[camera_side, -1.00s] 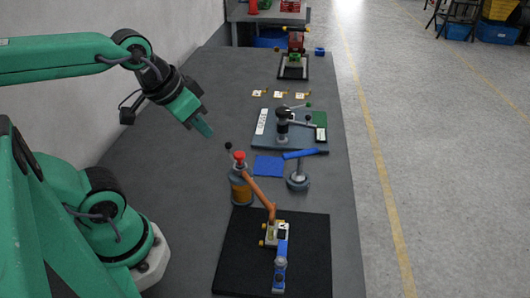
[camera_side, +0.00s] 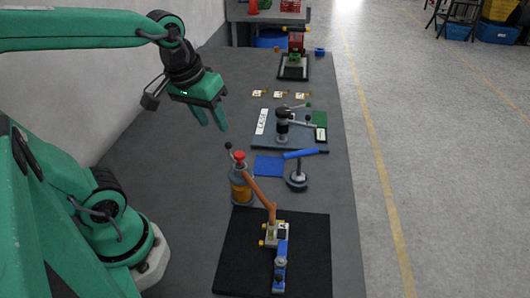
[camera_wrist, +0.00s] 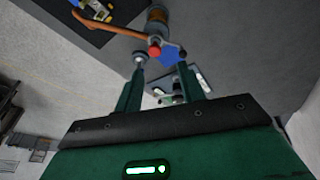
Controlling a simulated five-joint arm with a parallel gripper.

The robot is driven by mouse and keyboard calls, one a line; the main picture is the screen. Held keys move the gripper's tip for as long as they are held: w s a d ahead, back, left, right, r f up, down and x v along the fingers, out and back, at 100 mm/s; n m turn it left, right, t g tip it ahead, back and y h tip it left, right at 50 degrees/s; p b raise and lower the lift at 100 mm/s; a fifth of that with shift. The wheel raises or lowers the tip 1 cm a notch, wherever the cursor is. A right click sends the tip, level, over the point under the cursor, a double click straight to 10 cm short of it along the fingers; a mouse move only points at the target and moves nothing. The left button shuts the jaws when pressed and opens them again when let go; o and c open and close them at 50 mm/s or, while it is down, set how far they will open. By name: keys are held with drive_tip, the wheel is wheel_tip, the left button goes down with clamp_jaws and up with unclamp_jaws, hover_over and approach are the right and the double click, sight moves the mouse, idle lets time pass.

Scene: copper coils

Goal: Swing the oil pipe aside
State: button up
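The orange oil pipe (camera_side: 258,190) runs from the oil bottle (camera_side: 241,190), which has a red cap, down to a small white fixture (camera_side: 277,235) on a black mat. In the wrist view the pipe (camera_wrist: 108,25) shows near the top, with the bottle's red cap (camera_wrist: 154,50) at its right end. My gripper (camera_side: 212,119) is in the air above the table, up and left of the bottle. Its two fingers are apart with nothing between them, and it is not touching the pipe. The wrist view shows the fingers pointing toward the table, the red cap above and between them.
Behind are a lever device on a grey-blue plate (camera_side: 262,142) and several small cards. The table left of the bottle is clear. A black mat (camera_side: 315,262) lies in front.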

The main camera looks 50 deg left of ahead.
drive_tip(key=w+a+f+n+g, duration=0.4)
drive_tip(key=w+n, duration=0.4)
drive_tip(key=n, duration=0.4)
drive_tip(key=shift+w+a+f+n+g+h, duration=0.3)
drive_tip(key=shift+w+a+f+n+g, duration=0.1)
drive_tip(key=shift+a+g, duration=0.55)
drive_tip(key=shift+s, duration=0.1)
drive_tip(key=shift+x, duration=3.9)
drive_tip(key=shift+a, duration=0.15)
clamp_jaws()
